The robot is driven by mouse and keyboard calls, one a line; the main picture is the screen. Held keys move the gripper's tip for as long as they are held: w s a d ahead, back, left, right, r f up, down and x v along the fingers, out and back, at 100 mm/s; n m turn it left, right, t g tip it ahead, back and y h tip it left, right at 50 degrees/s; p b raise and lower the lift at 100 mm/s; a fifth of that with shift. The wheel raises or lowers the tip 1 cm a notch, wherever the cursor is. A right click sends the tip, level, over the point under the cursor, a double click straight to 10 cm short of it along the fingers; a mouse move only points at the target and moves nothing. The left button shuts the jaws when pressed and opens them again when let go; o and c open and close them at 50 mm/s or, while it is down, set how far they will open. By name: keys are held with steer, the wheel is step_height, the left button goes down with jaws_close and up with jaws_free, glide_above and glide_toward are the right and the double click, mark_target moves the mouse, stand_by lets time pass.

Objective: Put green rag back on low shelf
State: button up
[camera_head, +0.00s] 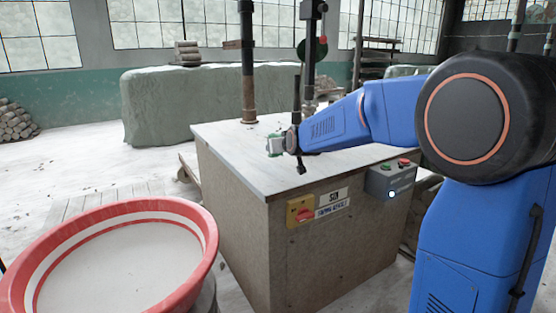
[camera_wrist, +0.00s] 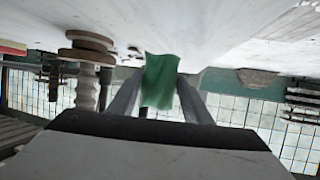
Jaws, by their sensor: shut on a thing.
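The green rag (camera_wrist: 159,82) hangs between the two fingers of my gripper (camera_wrist: 156,100) in the wrist view. My gripper is shut on it. In the head view my gripper (camera_head: 277,146) is at the end of the blue arm, above the pale top of the machine cabinet (camera_head: 225,146). Only a small bit of green shows there, so the rag's full shape is hidden. I cannot pick out a low shelf with certainty.
A red-rimmed round tub (camera_head: 205,235) stands at the front left. The cabinet carries upright posts (camera_head: 248,70), a yellow switch plate (camera_head: 300,210) and a grey button box (camera_head: 391,180). A large covered block (camera_head: 190,100) stands behind. A rack (camera_head: 375,62) is at the back.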

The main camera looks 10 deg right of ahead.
mark_target(278, 158)
steer(key=shift+f, duration=2.3)
steer(key=shift+f, duration=0.15)
steer(key=o, duration=0.9)
steer(key=shift+s+r, duration=0.15)
steer(key=shift+r, duration=0.1)
steer(key=v, duration=1.1)
steer(key=shift+s, duration=0.35)
